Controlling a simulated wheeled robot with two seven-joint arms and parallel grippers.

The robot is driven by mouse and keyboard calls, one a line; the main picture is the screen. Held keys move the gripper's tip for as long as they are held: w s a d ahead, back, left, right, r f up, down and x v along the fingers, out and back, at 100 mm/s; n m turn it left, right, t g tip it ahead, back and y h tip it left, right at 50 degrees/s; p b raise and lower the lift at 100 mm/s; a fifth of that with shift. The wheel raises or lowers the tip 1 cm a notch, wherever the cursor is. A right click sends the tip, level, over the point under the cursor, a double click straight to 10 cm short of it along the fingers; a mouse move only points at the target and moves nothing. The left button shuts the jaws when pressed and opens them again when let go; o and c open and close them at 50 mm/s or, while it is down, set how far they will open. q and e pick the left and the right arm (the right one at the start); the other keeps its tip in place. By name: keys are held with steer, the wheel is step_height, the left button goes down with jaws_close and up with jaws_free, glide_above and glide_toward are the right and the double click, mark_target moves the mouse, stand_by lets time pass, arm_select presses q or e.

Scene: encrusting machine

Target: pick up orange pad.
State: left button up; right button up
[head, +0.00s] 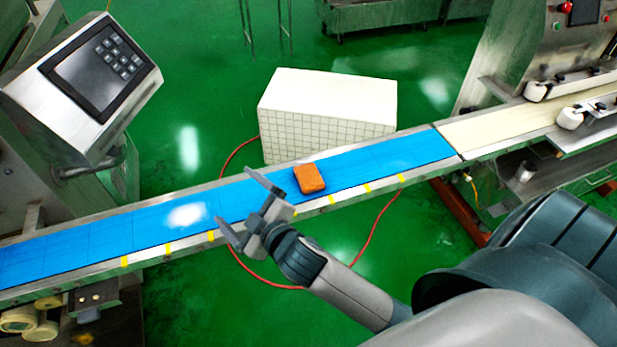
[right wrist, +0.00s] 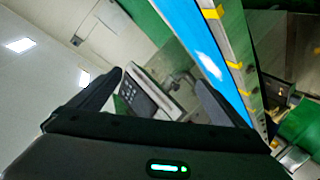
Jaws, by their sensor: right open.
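The orange pad (head: 309,178) lies flat on the blue conveyor belt (head: 370,163), right of the belt's middle in the head view. My right gripper (head: 233,208) is open and empty. In the head view it shows over the near edge of the belt, to the left of the pad and apart from it. The right wrist view shows its two spread fingers (right wrist: 160,88) with nothing between them but the distant control panel; the pad is not seen there. My left gripper is not in view.
A control panel (head: 100,65) stands at the left beyond the belt. A white tiled block (head: 327,105) stands behind the belt. Metal rails (head: 345,193) with yellow marks edge the belt. A cream belt (head: 500,125) and machine lie at the right. Most of the blue belt is clear.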

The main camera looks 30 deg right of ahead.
steer(key=w+a+r+n+t+y, duration=0.1)
steer(key=w+a+r+n+y, duration=0.1)
steer(key=a+r+n+y, duration=1.5)
steer(key=s+a+f+n+g, duration=0.1)
steer(key=s+a+n+g, duration=0.35)
steer(key=n+g, duration=0.5)
steer(key=s+a+n+g, duration=0.45)
steer(key=n+g, duration=0.35)
steer(key=n, duration=0.2)
steer(key=w+d+f+n+g+h, duration=0.1)
steer(key=w+d+f+n+h, duration=0.15)
steer(key=d+f+h, duration=0.4)
steer(key=w+d+f+n+g+h, duration=0.1)
steer(key=d+f+n+h, duration=0.3)
steer(key=d+f+h, duration=0.25)
steer(key=w+d+r+h, duration=0.1)
steer(key=w+d+h, duration=0.2)
steer(key=d, duration=0.6)
steer(key=w+d+r+t+h, duration=0.1)
steer(key=w+d+r+h, duration=0.1)
steer(key=d, duration=0.7)
steer(key=w+d+r+t+h, duration=0.1)
steer(key=w+d+h, duration=0.3)
steer(key=d, duration=0.4)
steer(key=shift+w+d+r+h, duration=0.4)
steer(key=shift+r+h, duration=0.2)
steer(key=shift+h, duration=0.1)
